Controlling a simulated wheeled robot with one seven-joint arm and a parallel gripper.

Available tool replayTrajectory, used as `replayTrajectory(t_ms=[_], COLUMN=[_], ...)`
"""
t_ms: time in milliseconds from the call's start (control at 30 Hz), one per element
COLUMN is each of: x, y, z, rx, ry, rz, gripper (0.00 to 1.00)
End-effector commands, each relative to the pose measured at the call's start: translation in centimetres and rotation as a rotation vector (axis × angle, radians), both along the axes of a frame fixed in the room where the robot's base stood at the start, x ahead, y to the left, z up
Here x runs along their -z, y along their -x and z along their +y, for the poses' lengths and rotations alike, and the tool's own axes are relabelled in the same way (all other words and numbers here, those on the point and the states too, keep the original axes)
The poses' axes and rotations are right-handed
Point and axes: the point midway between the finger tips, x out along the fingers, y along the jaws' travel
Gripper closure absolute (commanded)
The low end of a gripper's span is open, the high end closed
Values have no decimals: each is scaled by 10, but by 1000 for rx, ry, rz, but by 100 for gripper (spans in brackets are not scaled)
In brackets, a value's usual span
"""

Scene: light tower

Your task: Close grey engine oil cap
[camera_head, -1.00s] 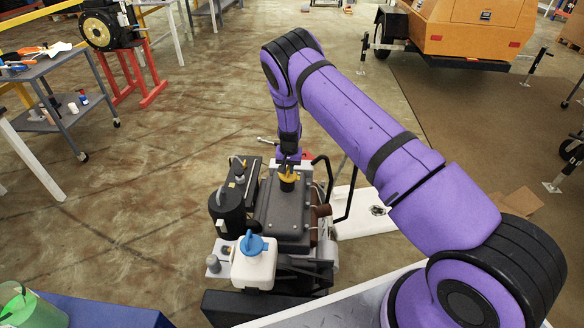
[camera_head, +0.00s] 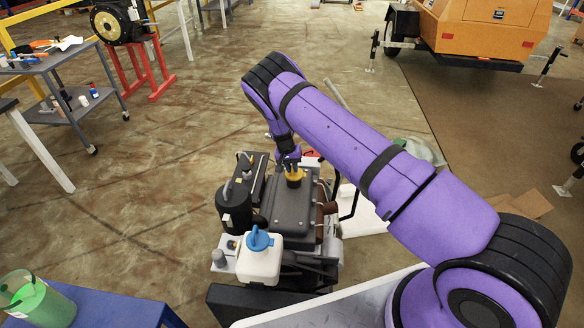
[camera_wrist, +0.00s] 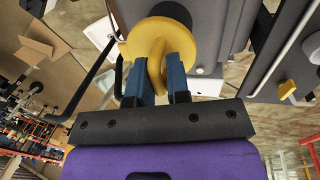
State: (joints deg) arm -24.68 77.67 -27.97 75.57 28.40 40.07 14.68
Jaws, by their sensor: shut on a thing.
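A yellow cap (camera_head: 294,175) with a raised grip sits on top of the dark grey engine (camera_head: 290,210). In the wrist view the yellow cap (camera_wrist: 150,28) shows as a round disc with its grip between two blue fingers. My gripper (camera_head: 291,163) comes from above and is shut on this grip; it also shows in the wrist view (camera_wrist: 158,70). The cap's underside and seat are hidden. Its colour is yellow, not grey.
A white tank (camera_head: 260,265) with a blue cap (camera_head: 257,239) stands at the engine's near side. A black cylinder (camera_head: 234,208) is at its left. A green bucket (camera_head: 42,306) stands on the blue surface (camera_head: 110,310). Open floor lies left of the engine.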

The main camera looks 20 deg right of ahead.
Motion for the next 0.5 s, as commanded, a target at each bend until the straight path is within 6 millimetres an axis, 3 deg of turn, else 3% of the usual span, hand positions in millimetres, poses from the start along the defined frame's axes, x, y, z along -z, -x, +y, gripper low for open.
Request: replayTrajectory(t_ms=[33,67,100,133,500], x=[0,0,0,0,-6], y=[1,1,1,1,0], z=[-5,-5,-5,-4,0], rx=[1,1,1,1,0], ry=[5,5,5,4,1], rz=[5,5,5,5,1], gripper=[100,76,67,64,64])
